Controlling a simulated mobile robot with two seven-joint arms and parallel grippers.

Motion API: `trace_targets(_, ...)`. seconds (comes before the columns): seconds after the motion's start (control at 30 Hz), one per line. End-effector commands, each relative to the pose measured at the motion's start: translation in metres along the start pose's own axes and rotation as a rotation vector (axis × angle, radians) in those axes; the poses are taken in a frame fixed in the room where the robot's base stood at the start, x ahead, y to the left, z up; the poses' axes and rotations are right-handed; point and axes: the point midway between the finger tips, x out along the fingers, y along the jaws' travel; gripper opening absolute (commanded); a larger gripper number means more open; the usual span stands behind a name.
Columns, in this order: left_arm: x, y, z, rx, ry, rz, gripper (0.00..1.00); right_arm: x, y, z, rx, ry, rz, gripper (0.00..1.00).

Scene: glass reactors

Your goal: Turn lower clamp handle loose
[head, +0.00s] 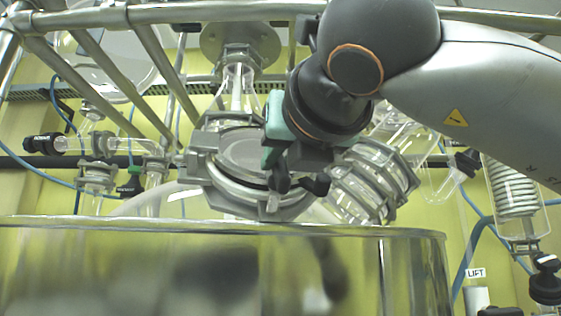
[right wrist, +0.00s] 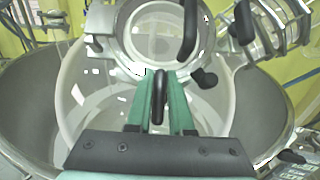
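The round grey clamp ring (head: 212,172) sits around a glass neck above the vessel. In the right wrist view, the ring (right wrist: 125,40) is at the top. A dark clamp handle (right wrist: 158,108) lies between the green fingers of my right gripper (right wrist: 160,82), which look closed in on it. In the head view my right gripper (head: 275,148) is at the right side of the ring, with a dark handle end (head: 279,180) below it. Another dark knob (right wrist: 204,79) is just right of the fingers. My left gripper is out of view.
A large shiny metal vessel (head: 120,270) fills the front below the clamp. A clamped glass joint (head: 372,183) is close to the right. Metal frame bars (head: 110,85) cross the upper left. Glass tubing (head: 110,147) stands at left.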

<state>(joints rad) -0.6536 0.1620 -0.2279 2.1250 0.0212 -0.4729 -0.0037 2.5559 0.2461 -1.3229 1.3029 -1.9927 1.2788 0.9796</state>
Motion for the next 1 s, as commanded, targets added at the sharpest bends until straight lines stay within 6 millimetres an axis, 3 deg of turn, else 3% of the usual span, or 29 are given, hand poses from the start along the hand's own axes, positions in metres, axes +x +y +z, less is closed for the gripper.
trace_targets(0.17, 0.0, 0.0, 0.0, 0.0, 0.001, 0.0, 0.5, 0.0, 0.0, 0.0, 0.0, 0.0, 0.0, 0.0)
trace_targets(0.77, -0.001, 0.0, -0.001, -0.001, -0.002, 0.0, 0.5, 0.001, -0.001, 0.0, -0.023, 0.001, 0.02, 0.0)
trace_targets(1.0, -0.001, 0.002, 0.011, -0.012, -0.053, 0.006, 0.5, 0.001, 0.001, 0.0, -0.121, 0.003, 0.105, 0.0)
